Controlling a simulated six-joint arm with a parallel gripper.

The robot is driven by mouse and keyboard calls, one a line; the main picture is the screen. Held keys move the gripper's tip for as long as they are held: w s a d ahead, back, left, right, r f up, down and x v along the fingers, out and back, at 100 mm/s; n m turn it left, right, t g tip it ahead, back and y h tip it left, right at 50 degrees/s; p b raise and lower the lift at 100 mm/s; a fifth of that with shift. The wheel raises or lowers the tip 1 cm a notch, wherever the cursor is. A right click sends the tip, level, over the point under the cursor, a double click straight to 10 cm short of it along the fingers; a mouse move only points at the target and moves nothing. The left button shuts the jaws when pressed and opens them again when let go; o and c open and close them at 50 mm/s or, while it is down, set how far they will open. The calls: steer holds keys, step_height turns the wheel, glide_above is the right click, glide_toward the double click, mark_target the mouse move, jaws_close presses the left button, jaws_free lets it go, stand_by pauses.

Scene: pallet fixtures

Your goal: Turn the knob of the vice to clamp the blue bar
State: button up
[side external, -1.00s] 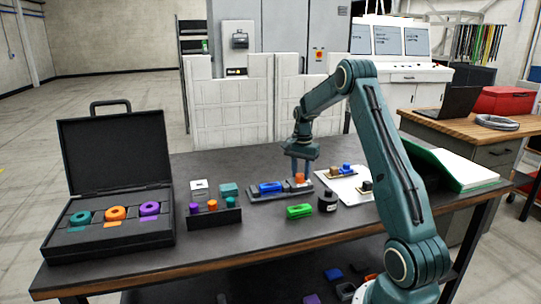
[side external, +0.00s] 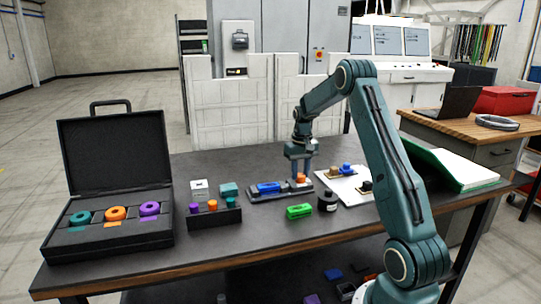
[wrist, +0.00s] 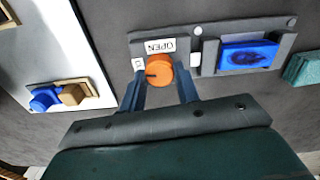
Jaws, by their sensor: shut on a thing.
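The vice (side external: 282,194) is a dark grey fixture on the black table; it also shows at the top of the wrist view (wrist: 195,30). The blue bar (side external: 269,188) lies in its channel, and in the wrist view the bar (wrist: 248,55) sits at the right part of the vice. The orange knob (wrist: 157,70) is at the other end of the vice, beside a label reading OPEN, with a dark mark on its face. My gripper (side external: 301,176) points down over the knob and is shut on it, one finger on each side.
A green block (side external: 299,211) and a dark round container (side external: 327,201) stand in front of the vice. A rack with coloured pegs (side external: 213,214) and an open black case (side external: 110,245) are to the left. A white board (side external: 350,190) with small blocks lies to the right.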

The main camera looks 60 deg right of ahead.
mark_target(300, 175)
steer(key=shift+r+n, duration=0.1)
steer(key=shift+n, duration=0.8)
steer(key=o, duration=1)
steer(key=shift+c, duration=0.2)
step_height(300, 175, up, 14)
steer(key=shift+a, duration=0.1)
